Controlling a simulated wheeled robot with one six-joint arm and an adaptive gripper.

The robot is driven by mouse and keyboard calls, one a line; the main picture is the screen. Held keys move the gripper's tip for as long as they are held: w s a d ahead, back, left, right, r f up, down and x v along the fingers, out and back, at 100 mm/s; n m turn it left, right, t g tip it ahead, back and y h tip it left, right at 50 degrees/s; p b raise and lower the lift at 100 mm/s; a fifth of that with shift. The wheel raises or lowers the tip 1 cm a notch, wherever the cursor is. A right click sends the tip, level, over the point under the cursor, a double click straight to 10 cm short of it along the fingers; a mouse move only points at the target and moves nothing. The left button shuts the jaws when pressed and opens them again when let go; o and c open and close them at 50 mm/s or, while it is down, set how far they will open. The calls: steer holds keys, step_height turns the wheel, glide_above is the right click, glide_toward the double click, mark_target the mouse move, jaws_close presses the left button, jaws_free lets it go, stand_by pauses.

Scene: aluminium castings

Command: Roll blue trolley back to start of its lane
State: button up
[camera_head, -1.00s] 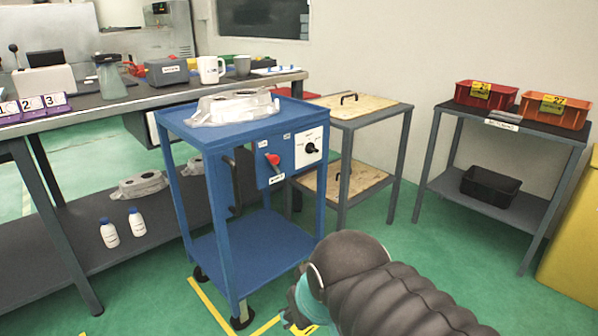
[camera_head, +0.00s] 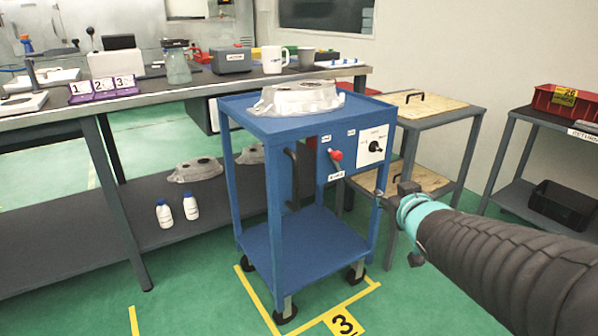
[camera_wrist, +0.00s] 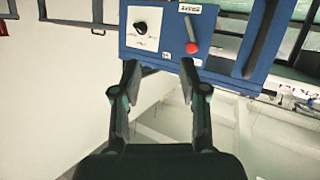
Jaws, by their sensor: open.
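The blue trolley (camera_head: 300,245) stands upright on the green floor in front of the long bench, with a grey casting (camera_head: 298,97) on its top. Its front panel carries a red-knobbed lever (camera_head: 336,156) and a dial plate (camera_head: 372,145); a dark vertical handle (camera_head: 291,180) is at its left. Yellow floor lines and a number 3 floor mark (camera_head: 343,322) lie at its feet. My gripper (camera_wrist: 157,68) is open and empty in the wrist view, its fingertips close to the blue panel (camera_wrist: 165,33), below the dial and the red knob (camera_wrist: 192,48). Whether it touches the panel is unclear.
The long bench (camera_head: 60,118) stands behind and left, with bottles and castings on its lower shelf. A grey table with wooden boards (camera_head: 432,104) is close behind right. A shelf with a red bin (camera_head: 563,101) stands at far right.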

steer(key=w+a+n+t+y, duration=0.1)
steer(key=w+a+n+y, duration=0.1)
steer(key=w+a+y, duration=0.2)
steer(key=n+g+y, duration=0.3)
steer(key=n+y, duration=0.1)
steer(key=y, duration=0.4)
glide_toward(298, 175)
steer(key=b+x, duration=0.1)
steer(key=x, duration=1)
jaws_close()
